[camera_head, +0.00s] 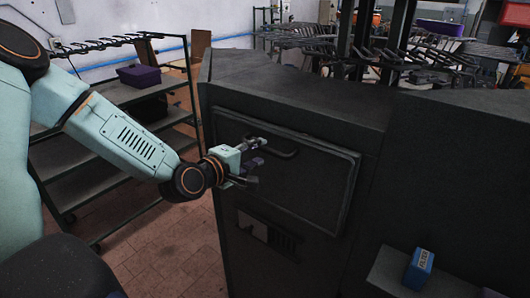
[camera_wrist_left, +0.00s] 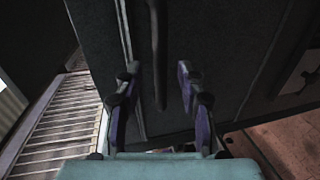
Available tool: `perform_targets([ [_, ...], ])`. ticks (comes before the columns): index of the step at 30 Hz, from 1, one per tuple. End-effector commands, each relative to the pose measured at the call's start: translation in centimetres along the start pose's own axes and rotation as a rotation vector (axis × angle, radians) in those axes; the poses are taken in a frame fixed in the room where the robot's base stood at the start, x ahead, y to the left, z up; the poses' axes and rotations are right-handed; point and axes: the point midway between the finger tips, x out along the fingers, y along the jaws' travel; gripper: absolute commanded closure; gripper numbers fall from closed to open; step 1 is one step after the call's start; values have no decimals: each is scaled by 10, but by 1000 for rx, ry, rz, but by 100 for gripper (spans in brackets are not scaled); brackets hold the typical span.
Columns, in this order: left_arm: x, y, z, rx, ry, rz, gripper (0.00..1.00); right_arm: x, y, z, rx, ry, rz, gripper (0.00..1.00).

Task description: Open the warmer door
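The warmer door (camera_head: 310,180) is a dark framed panel on the front of a dark grey cabinet, and it looks shut. Its dark bar handle (camera_head: 284,153) sits near the top of the door. My left gripper (camera_head: 259,153) is at the handle's left end, in front of the door. In the left wrist view the two purple-grey fingers (camera_wrist_left: 157,90) are spread apart. The handle (camera_wrist_left: 157,45) shows as a dark bar in the gap between them, with no clear contact on either finger. My right gripper is not in view.
A vented panel (camera_head: 268,234) sits below the door. A blue box (camera_head: 419,268) stands on a ledge (camera_head: 387,272) at lower right. A shelf rack (camera_head: 95,178) with a purple bin (camera_head: 139,75) stands at left. Tiled floor shows between rack and cabinet.

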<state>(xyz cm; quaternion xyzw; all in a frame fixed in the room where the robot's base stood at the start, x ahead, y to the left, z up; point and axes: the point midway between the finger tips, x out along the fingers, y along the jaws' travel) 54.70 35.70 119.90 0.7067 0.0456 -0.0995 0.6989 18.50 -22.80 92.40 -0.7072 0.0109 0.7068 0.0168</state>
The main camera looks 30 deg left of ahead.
Motion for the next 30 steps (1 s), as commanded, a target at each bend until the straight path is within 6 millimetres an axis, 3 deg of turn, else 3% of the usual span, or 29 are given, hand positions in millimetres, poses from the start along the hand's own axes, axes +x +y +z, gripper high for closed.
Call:
perform_targets([
  [15, 38, -1, 1, 2, -1, 0, 61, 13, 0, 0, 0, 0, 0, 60],
  [26, 40, 0, 1, 0, -1, 2, 61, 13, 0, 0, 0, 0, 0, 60],
  [30, 40, 0, 1, 0, -1, 2, 70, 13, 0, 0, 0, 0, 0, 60],
])
